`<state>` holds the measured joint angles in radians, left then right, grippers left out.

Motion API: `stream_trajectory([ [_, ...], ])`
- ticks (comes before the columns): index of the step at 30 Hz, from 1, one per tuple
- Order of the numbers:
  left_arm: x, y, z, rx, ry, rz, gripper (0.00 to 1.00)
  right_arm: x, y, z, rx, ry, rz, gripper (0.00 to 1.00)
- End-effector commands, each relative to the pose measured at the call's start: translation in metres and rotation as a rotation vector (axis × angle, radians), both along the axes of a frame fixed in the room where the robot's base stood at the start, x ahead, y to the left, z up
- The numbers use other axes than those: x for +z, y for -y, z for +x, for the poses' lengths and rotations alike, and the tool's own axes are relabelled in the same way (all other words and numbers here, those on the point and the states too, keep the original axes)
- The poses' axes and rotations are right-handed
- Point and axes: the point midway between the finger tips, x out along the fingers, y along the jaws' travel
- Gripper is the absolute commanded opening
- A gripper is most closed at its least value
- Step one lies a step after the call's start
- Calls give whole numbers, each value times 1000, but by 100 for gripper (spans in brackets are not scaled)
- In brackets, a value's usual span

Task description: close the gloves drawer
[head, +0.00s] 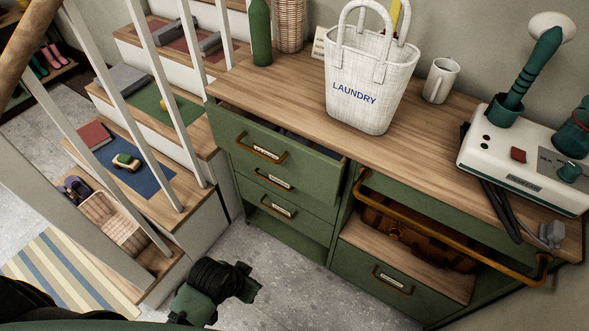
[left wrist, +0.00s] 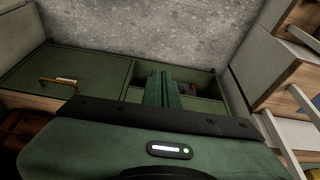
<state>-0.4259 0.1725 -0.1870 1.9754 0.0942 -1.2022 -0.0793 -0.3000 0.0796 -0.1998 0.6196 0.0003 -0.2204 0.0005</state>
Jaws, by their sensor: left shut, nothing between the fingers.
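A green cabinet with a wooden top holds a stack of drawers at its left end. The top drawer (head: 268,143) is pulled partway out, with a dark gap behind its front. The middle drawer (head: 275,182) and lower drawer (head: 282,210) look shut. Their small labels are too small to read, so I cannot tell which is the gloves drawer. My left gripper (head: 245,285) is low in front of the drawers, over the floor and apart from them. In the left wrist view its fingers (left wrist: 165,88) are together and empty. My right gripper is out of view.
A white laundry bag (head: 365,90), a mug (head: 441,80), a green bottle (head: 260,35) and a white machine (head: 525,150) stand on the top. Stairs with white railing bars (head: 160,90) rise at left. A brown case (head: 410,235) sits in the right opening. Grey floor is clear.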

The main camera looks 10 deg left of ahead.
Motion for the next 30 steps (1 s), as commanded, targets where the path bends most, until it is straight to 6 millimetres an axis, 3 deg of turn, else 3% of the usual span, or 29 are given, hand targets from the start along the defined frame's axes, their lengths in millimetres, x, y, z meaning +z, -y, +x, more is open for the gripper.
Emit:
stream_trajectory([
  [3,62,18,31,-159,93,-23,0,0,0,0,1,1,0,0],
  [6,108,43,55,-381,179,-41,0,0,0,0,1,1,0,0],
  [10,142,66,75,-654,263,-41,0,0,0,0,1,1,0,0],
  [14,166,75,94,-910,331,-20,0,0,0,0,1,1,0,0],
  [17,182,70,112,-1099,371,9,0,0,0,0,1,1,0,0],
  [21,208,41,145,-1294,416,56,0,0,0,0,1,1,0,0],
  [27,242,1,179,-1384,472,97,0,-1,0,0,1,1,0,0],
  [30,248,-6,185,-1394,487,102,0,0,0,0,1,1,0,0],
])
